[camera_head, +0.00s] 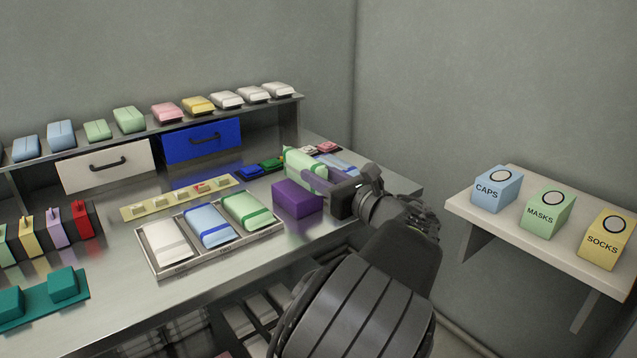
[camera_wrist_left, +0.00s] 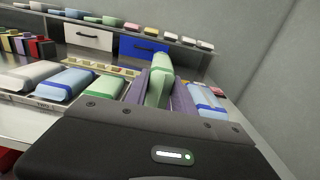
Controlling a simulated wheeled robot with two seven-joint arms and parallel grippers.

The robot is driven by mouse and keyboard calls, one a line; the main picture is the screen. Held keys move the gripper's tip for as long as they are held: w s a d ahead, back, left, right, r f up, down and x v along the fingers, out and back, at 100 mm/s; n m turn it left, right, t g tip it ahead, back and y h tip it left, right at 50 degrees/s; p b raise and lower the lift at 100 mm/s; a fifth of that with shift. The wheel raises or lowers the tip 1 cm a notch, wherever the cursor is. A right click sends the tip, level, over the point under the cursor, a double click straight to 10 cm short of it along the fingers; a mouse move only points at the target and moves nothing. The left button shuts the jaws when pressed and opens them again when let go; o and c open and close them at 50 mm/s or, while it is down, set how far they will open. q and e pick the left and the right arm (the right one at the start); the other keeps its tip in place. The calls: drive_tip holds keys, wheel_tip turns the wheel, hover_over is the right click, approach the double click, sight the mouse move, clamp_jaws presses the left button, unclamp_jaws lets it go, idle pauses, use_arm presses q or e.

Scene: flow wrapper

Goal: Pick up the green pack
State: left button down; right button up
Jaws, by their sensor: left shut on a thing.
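A pale green pack with a brighter green band (camera_head: 304,165) is between the purple fingers of my left gripper (camera_head: 308,186), on the right part of the steel bench. My left gripper is shut on it. In the left wrist view the green pack (camera_wrist_left: 158,80) stands up between both fingers (camera_wrist_left: 158,98). Its lower part is hidden by the fingers, so I cannot tell how far it is from the bench. Another green pack (camera_head: 246,210) lies in the three-part tray (camera_head: 222,254), beside a blue pack (camera_head: 208,226) and a white pack (camera_head: 165,242). My right gripper is out of view.
Several packs lie on the raised shelf (camera_head: 220,113) above a white drawer (camera_head: 105,165) and a blue drawer (camera_head: 203,141). A pale blue pack (camera_wrist_left: 205,98) lies right of my gripper. A side shelf (camera_head: 475,207) holds boxes marked CAPS, MASKS and SOCKS.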

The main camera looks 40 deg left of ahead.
use_arm(q)
wheel_tip(320, 180, up, 7)
drive_tip(key=shift+f+p, duration=0.1)
drive_tip(key=shift+p, duration=0.75)
